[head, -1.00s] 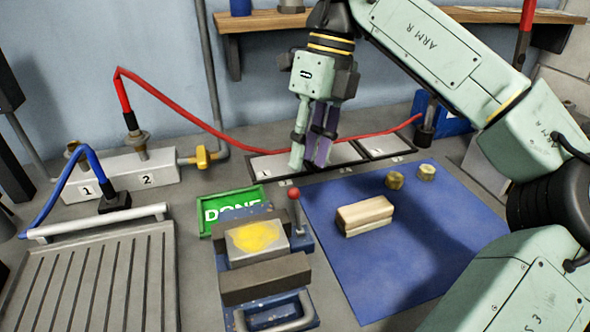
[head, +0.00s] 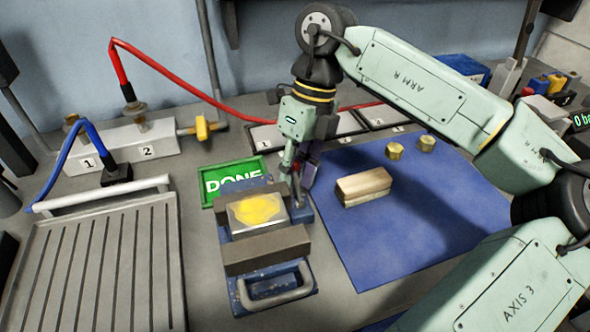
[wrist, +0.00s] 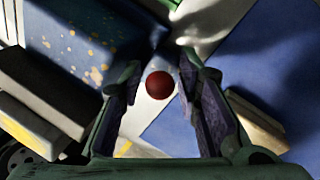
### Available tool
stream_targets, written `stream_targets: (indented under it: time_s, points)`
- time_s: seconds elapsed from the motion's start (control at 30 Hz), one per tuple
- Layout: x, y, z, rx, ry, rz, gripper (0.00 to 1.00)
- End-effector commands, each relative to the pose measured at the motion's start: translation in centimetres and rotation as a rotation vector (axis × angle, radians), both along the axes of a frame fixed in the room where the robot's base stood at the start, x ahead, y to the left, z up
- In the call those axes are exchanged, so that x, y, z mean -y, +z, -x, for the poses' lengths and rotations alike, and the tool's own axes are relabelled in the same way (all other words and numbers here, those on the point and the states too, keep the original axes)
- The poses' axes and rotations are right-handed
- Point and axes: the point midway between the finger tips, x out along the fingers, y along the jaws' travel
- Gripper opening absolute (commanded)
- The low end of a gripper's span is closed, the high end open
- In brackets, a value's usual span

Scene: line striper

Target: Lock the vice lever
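The blue vice (head: 270,288) stands at the front middle and holds a metal block with a yellow patch (head: 257,211) between its jaws. Its body also shows at the upper left of the wrist view (wrist: 80,40). The lever's red ball knob (wrist: 160,85) is between my two fingers in the wrist view, with space on both sides. My gripper (head: 299,178) points down at the vice's right rear corner. Its fingers (wrist: 160,78) are open around the knob, and I see no contact.
A blue mat (head: 400,235) right of the vice carries a wooden block (head: 364,187) and two brass pieces (head: 410,147). A green DONE tray (head: 232,166) lies just behind the vice. A ribbed grey plate (head: 95,270) is on the left.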

Motion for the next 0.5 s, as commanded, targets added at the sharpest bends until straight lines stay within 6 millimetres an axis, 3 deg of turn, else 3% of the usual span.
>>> stream_targets:
  time_s: [0.2,0.5]
  points:
    - [0.01,-0.04,0.00,0.000,0.000,0.000,0.30]
    - [0.02,-0.02,-0.01,-0.001,0.000,0.001,0.10]
